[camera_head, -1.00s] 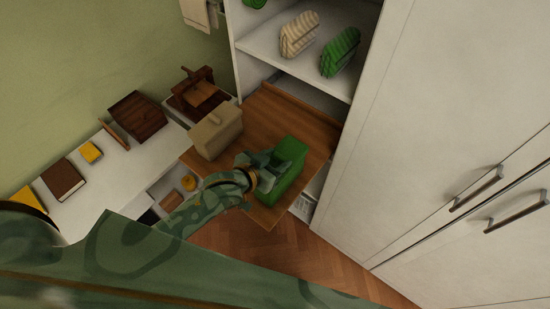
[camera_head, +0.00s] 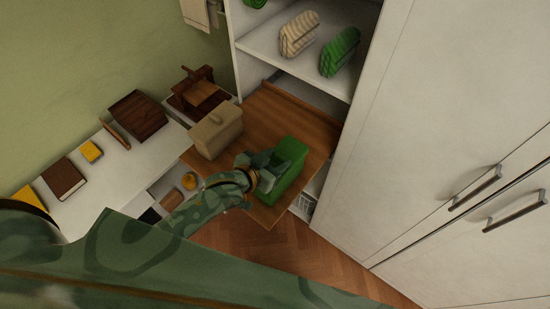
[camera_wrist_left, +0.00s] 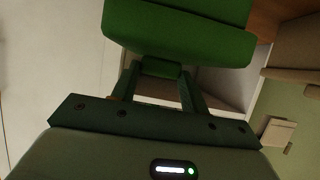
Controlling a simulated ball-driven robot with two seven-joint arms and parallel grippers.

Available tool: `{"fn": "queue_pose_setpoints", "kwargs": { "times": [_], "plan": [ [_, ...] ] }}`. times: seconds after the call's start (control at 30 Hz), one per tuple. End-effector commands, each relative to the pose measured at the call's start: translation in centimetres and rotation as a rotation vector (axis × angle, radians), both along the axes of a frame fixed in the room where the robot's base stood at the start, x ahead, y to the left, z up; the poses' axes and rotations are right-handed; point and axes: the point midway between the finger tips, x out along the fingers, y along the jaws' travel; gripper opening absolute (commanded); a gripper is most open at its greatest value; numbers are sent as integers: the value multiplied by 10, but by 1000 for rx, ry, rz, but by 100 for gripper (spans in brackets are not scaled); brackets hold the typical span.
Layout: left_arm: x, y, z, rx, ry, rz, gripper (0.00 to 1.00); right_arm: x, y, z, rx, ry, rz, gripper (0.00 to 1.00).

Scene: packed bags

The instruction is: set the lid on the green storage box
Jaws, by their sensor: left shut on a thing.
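The green storage box (camera_head: 287,182) stands near the front corner of the brown wooden shelf board in the head view. Its body (camera_wrist_left: 180,12) also shows at the top of the left wrist view. The green lid (camera_wrist_left: 180,46) lies against the box body there, lined up with it; I cannot tell whether it is fully seated. My left gripper (camera_head: 264,170) is at the box's left side in the head view. In the left wrist view its fingers (camera_wrist_left: 158,80) are shut on the lid's small handle (camera_wrist_left: 160,68). My right gripper is not in view.
A beige lidded box (camera_head: 214,137) stands left of the green one on the wooden board (camera_head: 262,112). A white cabinet (camera_head: 430,130) closes off the right. A white surface (camera_head: 112,165) with books and dark wooden boxes is at left.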

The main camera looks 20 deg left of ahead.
Motion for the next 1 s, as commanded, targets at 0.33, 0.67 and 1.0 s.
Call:
{"fn": "queue_pose_setpoints", "kwargs": {
  "times": [0.33,0.67,1.0],
  "plan": [
    [0,0,-7,1,0,0,23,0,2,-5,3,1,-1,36],
    [0,0,-14,0,-1,0,23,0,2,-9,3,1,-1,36],
    [0,0,-17,0,-1,0,70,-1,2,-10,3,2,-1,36]
  ]
}}
